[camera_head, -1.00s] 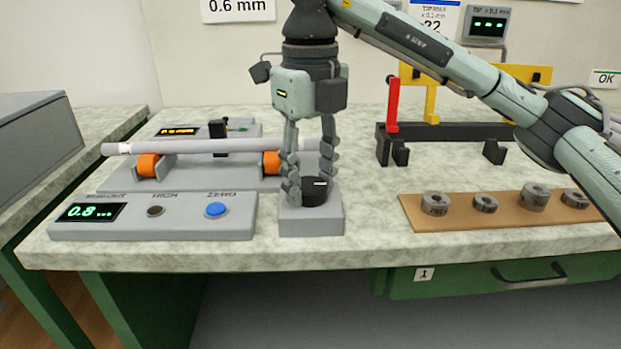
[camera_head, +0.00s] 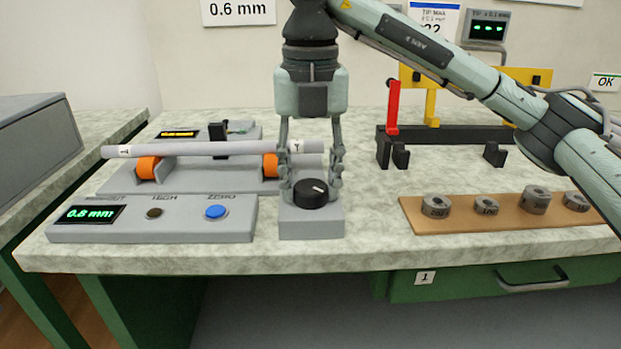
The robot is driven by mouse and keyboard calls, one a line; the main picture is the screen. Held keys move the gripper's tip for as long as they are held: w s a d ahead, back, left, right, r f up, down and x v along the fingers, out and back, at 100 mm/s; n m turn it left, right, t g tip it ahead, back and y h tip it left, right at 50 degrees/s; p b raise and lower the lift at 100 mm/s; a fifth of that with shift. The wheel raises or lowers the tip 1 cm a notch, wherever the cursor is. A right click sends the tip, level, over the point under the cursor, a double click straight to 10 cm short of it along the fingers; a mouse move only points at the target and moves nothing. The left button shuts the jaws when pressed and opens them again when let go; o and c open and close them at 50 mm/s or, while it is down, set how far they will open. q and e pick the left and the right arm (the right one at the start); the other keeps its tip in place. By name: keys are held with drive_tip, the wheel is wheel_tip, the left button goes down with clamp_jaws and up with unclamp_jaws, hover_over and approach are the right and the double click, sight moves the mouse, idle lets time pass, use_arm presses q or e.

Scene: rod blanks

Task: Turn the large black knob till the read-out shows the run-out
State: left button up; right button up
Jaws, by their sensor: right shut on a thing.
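The run-out read-out (camera_head: 91,215) on the grey panel shows 0.8 mm in green. A grey rod (camera_head: 200,150) lies across orange rollers (camera_head: 148,167) behind the panel; the gripper hides part of its right end. My left gripper is not in view.
The panel (camera_head: 110,234) also has a dark HIGH lamp (camera_head: 155,213) and a blue ZERO button (camera_head: 216,212). Several grey collars stand on a brown board (camera_head: 470,240) at right. A black stand (camera_head: 450,134) with red and yellow posts is behind. A wall sign (camera_head: 238,10) reads 0.6 mm.

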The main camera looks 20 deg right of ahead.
sight(311, 186)
idle(0.5)
drive_tip(key=o, duration=1.2)
drive_tip(key=shift+c, duration=0.2)
drive_tip(key=shift+r, duration=0.15)
wheel_tip(311, 186, up, 12)
